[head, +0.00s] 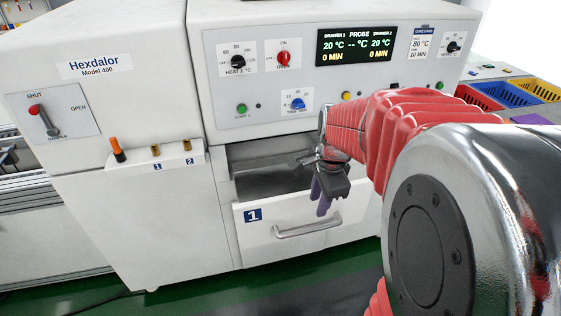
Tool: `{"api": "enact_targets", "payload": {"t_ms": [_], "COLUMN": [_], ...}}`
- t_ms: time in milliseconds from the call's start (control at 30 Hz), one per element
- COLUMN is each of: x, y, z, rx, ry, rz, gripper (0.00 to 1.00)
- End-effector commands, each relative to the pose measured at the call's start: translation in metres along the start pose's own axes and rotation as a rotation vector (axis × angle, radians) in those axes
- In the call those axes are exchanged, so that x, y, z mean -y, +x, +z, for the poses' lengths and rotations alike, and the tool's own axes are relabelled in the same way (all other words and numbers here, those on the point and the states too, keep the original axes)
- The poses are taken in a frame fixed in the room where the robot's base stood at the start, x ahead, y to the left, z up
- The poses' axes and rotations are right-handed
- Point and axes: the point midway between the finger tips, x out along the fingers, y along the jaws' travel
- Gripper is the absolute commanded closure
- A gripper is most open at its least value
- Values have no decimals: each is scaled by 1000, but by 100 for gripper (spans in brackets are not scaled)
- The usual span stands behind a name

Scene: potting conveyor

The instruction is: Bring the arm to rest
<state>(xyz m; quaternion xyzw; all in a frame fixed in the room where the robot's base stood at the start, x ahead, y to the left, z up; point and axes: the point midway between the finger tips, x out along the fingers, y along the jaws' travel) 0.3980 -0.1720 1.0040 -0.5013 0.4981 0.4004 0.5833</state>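My arm, in red ribbed sleeving, reaches in from the right side of the head view towards the white machine (190,225). My gripper (325,200) has purple fingers and points down in front of the open drawer marked 1 (265,232). In the picture it overlaps the drawer's front panel, above its handle (308,229). The fingers are small and partly covered by the wrist, so I cannot tell whether they are open or shut. I see nothing clearly held. I cannot tell whether the gripper touches the drawer.
The control panel (300,100) with knobs and a display (356,46) rises behind my gripper. A lever plate (52,115) and an orange-topped probe (118,150) are at left. Coloured bins (505,92) stand at far right. Green floor (190,295) shows below.

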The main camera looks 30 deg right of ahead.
Motion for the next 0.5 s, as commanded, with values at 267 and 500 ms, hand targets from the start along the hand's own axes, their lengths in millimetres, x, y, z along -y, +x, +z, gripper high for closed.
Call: {"api": "enact_targets", "payload": {"t_ms": [267, 500], "x": [0, -7], "y": [0, 4], "z": [0, 1], "rx": [0, 3], "ry": [-25, -252], "rz": [0, 17], "gripper": [71, 71]}}
